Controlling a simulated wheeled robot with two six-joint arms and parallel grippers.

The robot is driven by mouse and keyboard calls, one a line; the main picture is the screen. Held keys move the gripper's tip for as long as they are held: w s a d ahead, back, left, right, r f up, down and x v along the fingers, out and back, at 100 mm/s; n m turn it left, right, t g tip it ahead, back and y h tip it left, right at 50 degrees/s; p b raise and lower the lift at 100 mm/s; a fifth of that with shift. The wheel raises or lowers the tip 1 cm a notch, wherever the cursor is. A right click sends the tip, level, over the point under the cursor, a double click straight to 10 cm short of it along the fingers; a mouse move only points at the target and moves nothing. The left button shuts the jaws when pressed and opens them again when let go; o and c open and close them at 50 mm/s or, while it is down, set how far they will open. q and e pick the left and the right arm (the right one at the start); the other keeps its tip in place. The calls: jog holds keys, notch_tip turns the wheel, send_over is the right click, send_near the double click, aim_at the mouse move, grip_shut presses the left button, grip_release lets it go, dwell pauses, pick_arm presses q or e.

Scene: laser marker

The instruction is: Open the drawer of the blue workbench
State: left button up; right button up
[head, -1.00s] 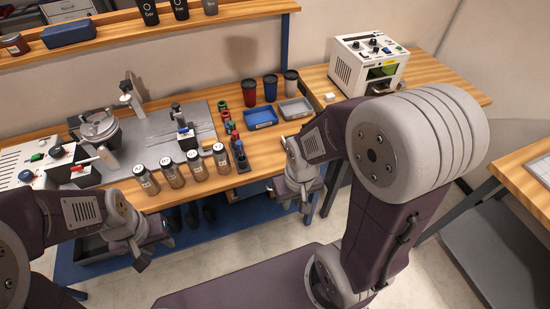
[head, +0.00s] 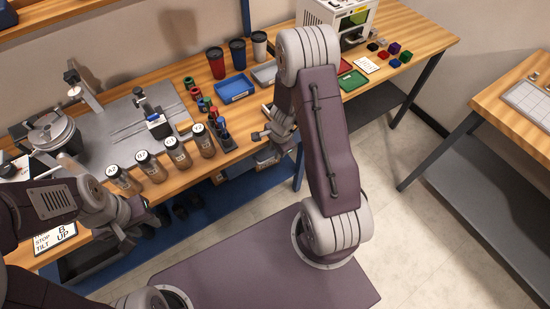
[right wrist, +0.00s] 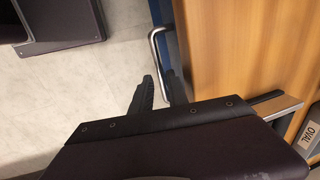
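The workbench has a wooden top (head: 182,192) and blue metal framing (head: 190,234). In the right wrist view a silver bar handle (right wrist: 154,42) stands out from a narrow blue front (right wrist: 166,14) beside the wooden top. My right gripper (right wrist: 160,80) is open, its two dark fingers apart, with the handle showing between them. I cannot tell whether they touch it. In the head view the right gripper (head: 263,134) is at the bench's front edge; the drawer front is mostly hidden. My left gripper (head: 133,226) is at the front edge further left; its opening is unclear.
Bottles (head: 152,166) and a dark marker holder (head: 221,136) stand near the front edge. A blue tray (head: 235,88) and tumblers are behind. A white machine (head: 338,18) stands on the bench at right. Another table (head: 515,95) is further right, with open floor (head: 400,235) between.

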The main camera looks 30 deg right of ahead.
jog(key=f, duration=0.1)
jog(key=f+b, duration=0.1)
jog(key=shift+w+f, duration=0.25)
jog(key=shift+f, duration=0.05)
grip_shut()
dwell(1.2)
